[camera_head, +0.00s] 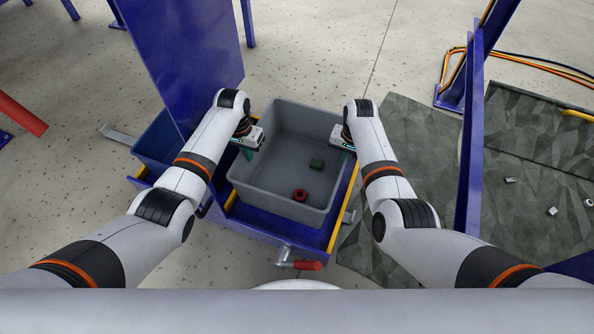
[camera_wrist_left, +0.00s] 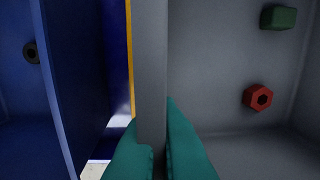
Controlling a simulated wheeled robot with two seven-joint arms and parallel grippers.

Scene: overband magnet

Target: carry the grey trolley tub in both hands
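The grey trolley tub (camera_head: 278,199) sits on a blue trolley frame (camera_head: 265,222) with yellow edges, in the middle of the head view. It holds a green block (camera_head: 316,164) and a red hex nut (camera_head: 300,195). My left gripper (camera_head: 247,152) is at the tub's left rim. In the left wrist view its teal fingers (camera_wrist_left: 160,145) lie on both sides of the grey wall (camera_wrist_left: 150,70), shut on it. My right gripper (camera_head: 343,151) is at the tub's right rim; its fingers are mostly hidden, so their grip cannot be told.
A blue bin (camera_head: 160,138) stands left of the tub, beside a tall blue panel (camera_head: 190,50). A red-handled crank (camera_head: 303,265) sticks out at the trolley's front. A blue post (camera_head: 470,150) and a dark patterned mat (camera_head: 420,150) are to the right.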

